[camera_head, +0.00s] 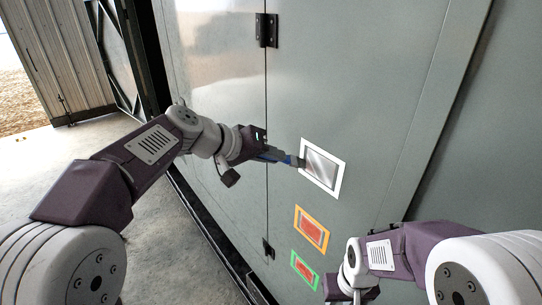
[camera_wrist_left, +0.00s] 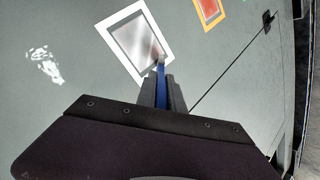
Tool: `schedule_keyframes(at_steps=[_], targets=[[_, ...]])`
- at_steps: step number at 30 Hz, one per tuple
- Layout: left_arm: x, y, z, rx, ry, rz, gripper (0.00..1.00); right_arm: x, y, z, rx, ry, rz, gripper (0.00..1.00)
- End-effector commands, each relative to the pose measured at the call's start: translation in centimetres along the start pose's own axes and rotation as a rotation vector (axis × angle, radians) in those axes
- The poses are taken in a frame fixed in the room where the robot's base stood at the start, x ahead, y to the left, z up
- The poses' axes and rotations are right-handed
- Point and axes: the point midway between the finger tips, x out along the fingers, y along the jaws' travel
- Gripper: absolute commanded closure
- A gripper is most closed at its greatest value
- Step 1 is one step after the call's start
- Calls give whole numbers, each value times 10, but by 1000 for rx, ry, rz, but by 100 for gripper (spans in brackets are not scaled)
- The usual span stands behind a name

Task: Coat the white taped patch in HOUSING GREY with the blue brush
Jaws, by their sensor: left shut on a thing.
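The white taped patch (camera_head: 338,186) is on the grey enclosure wall. White tape frames a shiny grey, unevenly shaded area; it also shows in the left wrist view (camera_wrist_left: 113,31). My left gripper (camera_head: 272,154) is shut on the blue brush (camera_head: 286,158), just left of the patch. In the left wrist view the brush (camera_wrist_left: 161,78) sticks out between the fingers (camera_wrist_left: 162,92), and its tip overlaps the patch's lower right corner. I cannot tell for sure whether the bristles touch the surface. My right gripper (camera_head: 350,292) is low at the right, its fingers mostly hidden.
An orange-taped patch (camera_head: 298,222) and a green-taped patch (camera_head: 294,262), both with red insides, are below the white one. A door seam with hinges (camera_head: 266,30) runs left of the patches. Concrete floor (camera_head: 165,235) is open at the left.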

Motion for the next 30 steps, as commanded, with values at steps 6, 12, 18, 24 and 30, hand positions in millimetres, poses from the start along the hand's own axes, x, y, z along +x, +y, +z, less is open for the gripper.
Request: schedule_keyframes(at_steps=[6, 12, 18, 24, 30], targets=[[-1, 6, 10, 1, 0, 1, 100, 9, 0, 1, 0, 0, 0, 70], [-1, 10, 13, 1, 1, 1, 100, 11, 0, 1, 0, 0, 0, 70], [0, 16, 17, 1, 0, 1, 100, 12, 0, 1, 0, 0, 0, 70], [0, 23, 25, 2, 1, 1, 100, 18, 0, 2, 0, 0, 0, 70], [1, 28, 29, 2, 0, 2, 100, 20, 0, 2, 0, 0, 0, 70]])
